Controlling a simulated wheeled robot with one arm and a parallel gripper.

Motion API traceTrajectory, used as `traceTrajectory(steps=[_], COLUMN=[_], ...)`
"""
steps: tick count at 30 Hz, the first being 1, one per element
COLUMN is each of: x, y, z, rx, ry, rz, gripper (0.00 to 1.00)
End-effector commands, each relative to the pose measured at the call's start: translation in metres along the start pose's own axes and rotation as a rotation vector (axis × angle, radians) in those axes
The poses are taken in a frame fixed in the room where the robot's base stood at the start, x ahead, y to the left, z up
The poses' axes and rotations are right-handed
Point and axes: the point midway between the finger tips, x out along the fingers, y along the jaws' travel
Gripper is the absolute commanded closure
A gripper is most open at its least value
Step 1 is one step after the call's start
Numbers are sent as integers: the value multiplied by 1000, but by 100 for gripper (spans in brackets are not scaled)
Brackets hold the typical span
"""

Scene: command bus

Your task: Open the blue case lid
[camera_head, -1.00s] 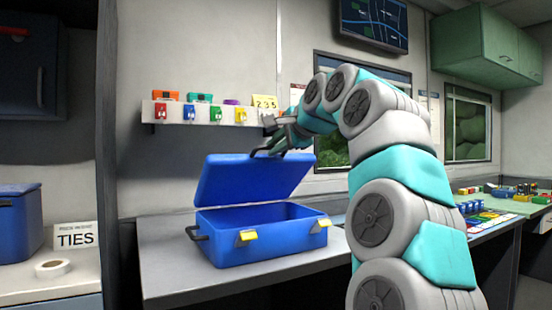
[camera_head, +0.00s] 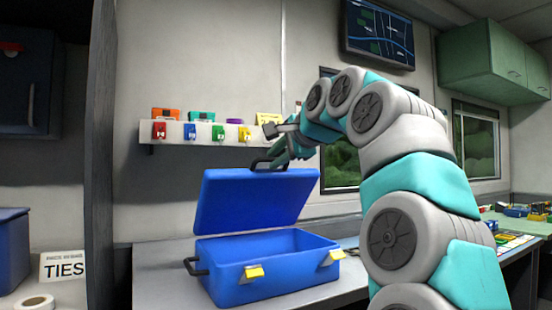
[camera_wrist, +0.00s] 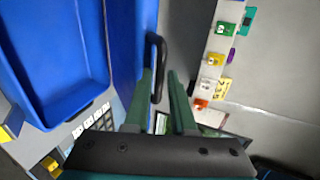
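The blue case (camera_head: 270,275) stands on the grey counter with its hollow base showing. Its lid (camera_head: 255,203) is raised steeply, hinged at the back, with a dark handle (camera_head: 268,164) on its upper edge. My gripper (camera_head: 278,155) is at that handle. In the wrist view, the lid (camera_wrist: 122,50) runs left of my fingers and the base (camera_wrist: 60,70) lies at the far left. The handle (camera_wrist: 160,55) reaches between the two green fingers of my gripper (camera_wrist: 160,75). They are apart, with a gap between the handle and the right finger.
A wall shelf (camera_head: 205,131) with coloured padlocks and small boxes is behind the lid, close to my gripper. A TIES sign (camera_head: 62,266) and tape roll (camera_head: 36,302) are at the left. A wall screen (camera_head: 378,30) hangs above my arm.

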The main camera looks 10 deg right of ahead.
Motion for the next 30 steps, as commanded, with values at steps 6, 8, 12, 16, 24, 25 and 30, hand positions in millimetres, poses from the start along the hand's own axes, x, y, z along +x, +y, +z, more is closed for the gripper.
traceTrajectory(steps=[6, 8, 12, 16, 24, 25, 30], x=[0, 0, 0, -4, -40, -45, -71], y=[0, 0, 0, 1, 0, -1, 0], z=[0, 0, 0, 0, -1, -1, 0], rx=[0, 0, 0, 0, 0, 0, 0], ry=[0, 0, 0, 0, 2, 2, 0], rz=[1, 1, 1, 1, -4, -5, -2], gripper=[56, 56, 56, 56, 56, 56, 56])
